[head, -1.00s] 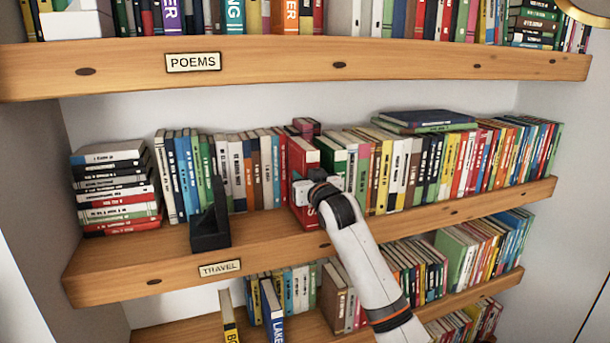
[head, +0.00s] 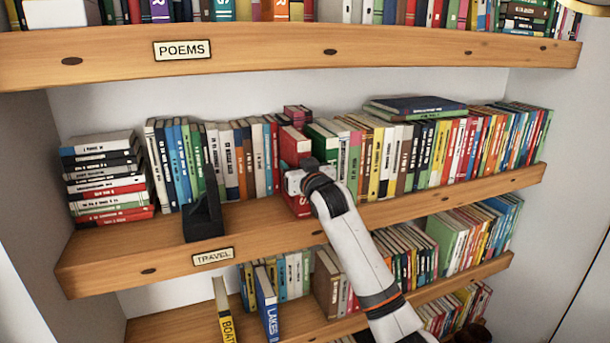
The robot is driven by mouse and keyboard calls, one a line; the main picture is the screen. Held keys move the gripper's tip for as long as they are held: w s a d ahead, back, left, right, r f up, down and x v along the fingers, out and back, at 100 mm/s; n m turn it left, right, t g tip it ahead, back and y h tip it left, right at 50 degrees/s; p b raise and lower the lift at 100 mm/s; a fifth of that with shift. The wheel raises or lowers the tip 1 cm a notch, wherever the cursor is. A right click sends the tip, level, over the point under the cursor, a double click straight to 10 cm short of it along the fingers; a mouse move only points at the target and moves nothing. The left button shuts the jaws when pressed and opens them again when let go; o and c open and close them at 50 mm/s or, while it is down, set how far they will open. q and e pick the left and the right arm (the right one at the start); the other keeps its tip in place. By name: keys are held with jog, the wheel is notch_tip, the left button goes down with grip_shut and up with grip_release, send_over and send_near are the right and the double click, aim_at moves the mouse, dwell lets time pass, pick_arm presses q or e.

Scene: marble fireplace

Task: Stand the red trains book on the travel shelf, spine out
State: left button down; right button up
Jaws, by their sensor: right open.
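The TRAVEL label (head: 213,257) is on the shelf's front edge. My left gripper is not in view.
A black bookend (head: 203,218) stands near the shelf's front, left of the book. A stack of lying books (head: 105,180) is at the far left. The POEMS shelf (head: 400,52) is above; a lower shelf holds a yellow book (head: 228,325) and a blue LAKES book (head: 267,305).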

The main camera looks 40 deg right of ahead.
jog(key=b+v, duration=0.2)
jog(key=v, duration=0.9)
jog(key=shift+s+b, duration=0.3)
jog(key=shift+b, duration=0.05)
jog(key=shift+f, duration=0.15)
